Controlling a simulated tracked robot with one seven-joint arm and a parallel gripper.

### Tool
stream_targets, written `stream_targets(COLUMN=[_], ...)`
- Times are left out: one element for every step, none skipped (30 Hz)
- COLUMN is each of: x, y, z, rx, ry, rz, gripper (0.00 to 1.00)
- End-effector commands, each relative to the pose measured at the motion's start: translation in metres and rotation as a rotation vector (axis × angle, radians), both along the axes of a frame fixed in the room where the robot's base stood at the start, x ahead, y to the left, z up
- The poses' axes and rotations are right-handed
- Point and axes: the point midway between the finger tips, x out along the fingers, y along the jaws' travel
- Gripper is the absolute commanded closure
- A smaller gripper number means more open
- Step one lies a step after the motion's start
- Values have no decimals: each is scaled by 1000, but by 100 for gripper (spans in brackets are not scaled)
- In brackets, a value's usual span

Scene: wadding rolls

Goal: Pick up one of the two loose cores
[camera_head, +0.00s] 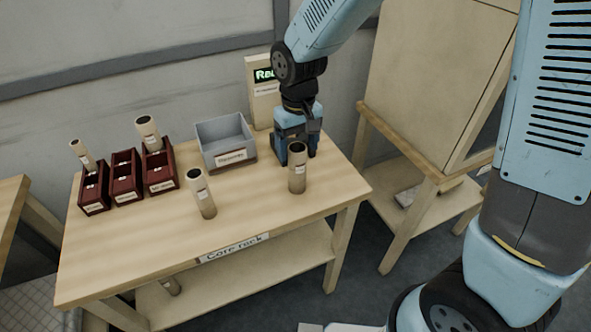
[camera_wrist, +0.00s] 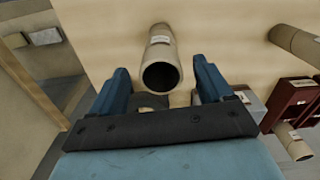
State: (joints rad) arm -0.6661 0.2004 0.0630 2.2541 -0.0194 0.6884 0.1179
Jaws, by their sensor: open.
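Two loose cardboard cores stand upright on the wooden table (camera_head: 120,255). The left core (camera_head: 202,195) stands near the front middle, and the right core (camera_head: 297,172) stands farther right; each has a pale label. My gripper (camera_head: 298,152) is open and empty, just behind and above the right core. In the wrist view the right core (camera_wrist: 159,48) shows its open dark end between the two blue fingers of my gripper (camera_wrist: 162,72), with space on both sides. How deep it sits between them I cannot tell. The left core (camera_wrist: 293,40) is at the upper right there.
Dark red holders (camera_head: 124,187) stand at the table's left; two hold tilted cores (camera_head: 149,132). A grey bin (camera_head: 224,140) and a box with a green display (camera_head: 263,100) stand at the back. The table front is clear. A wooden cabinet (camera_head: 425,75) stands right.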

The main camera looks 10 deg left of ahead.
Motion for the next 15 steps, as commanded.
stream_targets(x=[0,0,0,0,0,-1,-1,-1,-2,-2,-2,-3,-3,-3,-3], y=[0,0,0,0,0,0,0,0,0,0,0,0,1,1,1], z=[-4,-5,-6,-7,-9,-12,-15,-18,-24,-28,-33,-39,-42,-46,-50], rx=[0,0,0,0,-1,-1,-1,-1,-2,-2,-3,-3,-1,-1,-1], ry=[0,0,0,0,1,1,1,2,2,2,3,3,2,2,2], rz=[0,0,0,0,0,0,0,1,0,0,0,0,0,0,0], gripper=[21,21,21,21,21,21,21,21,21,21,21,21,21,21,21])
